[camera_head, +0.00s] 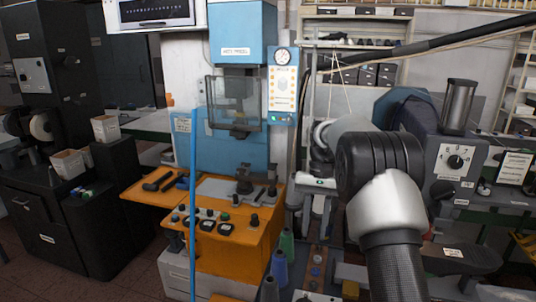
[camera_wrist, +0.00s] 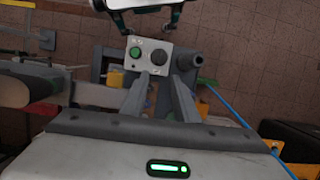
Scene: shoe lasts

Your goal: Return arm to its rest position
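My arm (camera_head: 390,205) rises from the bottom right of the head view, with a white link and a black joint bent toward the left. In the wrist view, my gripper (camera_wrist: 161,77) shows its two grey fingers pointing up the picture with a gap between their tips. I see nothing held between them. A grey control box (camera_wrist: 150,56) with a green button and a dark knob appears beyond the fingertips. In the head view the fingers are not clearly visible among the clutter left of my arm.
An orange-based blue press (camera_head: 240,200) stands left of my arm, with a blue upright pole (camera_head: 193,215) in front. A grey machine (camera_head: 455,158) with a dial is close on the right. Thread cones (camera_head: 279,268) stand below. Dark machines (camera_head: 75,220) fill the left; some floor shows between.

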